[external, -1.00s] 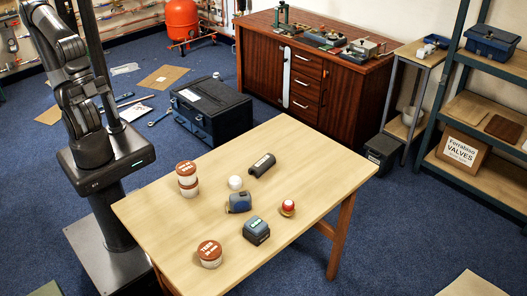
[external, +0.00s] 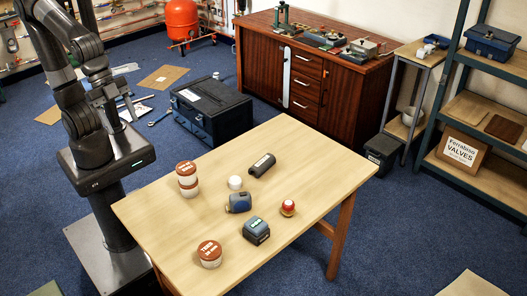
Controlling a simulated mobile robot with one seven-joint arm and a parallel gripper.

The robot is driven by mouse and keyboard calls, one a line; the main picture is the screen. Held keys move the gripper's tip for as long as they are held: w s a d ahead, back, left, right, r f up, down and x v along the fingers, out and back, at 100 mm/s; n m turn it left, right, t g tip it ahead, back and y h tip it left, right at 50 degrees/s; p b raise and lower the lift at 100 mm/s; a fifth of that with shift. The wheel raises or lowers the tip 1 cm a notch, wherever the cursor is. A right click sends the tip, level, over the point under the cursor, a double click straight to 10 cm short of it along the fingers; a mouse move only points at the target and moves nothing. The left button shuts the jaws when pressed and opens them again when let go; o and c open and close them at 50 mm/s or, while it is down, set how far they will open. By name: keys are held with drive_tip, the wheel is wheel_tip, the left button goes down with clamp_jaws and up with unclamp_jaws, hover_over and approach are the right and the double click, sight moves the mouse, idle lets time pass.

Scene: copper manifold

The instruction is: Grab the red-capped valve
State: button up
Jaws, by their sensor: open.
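The red-capped valve (external: 288,208) is a small round piece with a red top and a pale brass-like base. It stands on the right part of the light wooden table (external: 318,185), with nothing touching it. My gripper (external: 125,112) is open and empty, up beside my column beyond the table's left edge. It is far to the left of the valve and higher than the table top.
On the table are a blue-grey device (external: 238,202), a dark blue box (external: 256,231), a dark cylinder (external: 262,165), a white cap (external: 235,183), stacked red-lidded tubs (external: 187,179) and another red-lidded tub (external: 209,254). The table's right end is clear. A toolbox (external: 211,105) stands behind on the floor.

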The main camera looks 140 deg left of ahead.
drive_tip(key=w+a+f, duration=0.2)
drive_tip(key=w+a, duration=0.5)
drive_tip(key=w, duration=0.4)
drive_tip(key=n+g, duration=0.1)
drive_tip(key=n, duration=0.2)
hover_over(289, 203)
drive_tip(key=s, duration=0.3)
drive_tip(key=shift+y, duration=0.3)
drive_tip(key=f, duration=2.5)
drive_tip(key=shift+w+d+f, duration=0.25)
drive_tip(key=shift+x, duration=3.15)
drive_tip(key=c, duration=0.9)
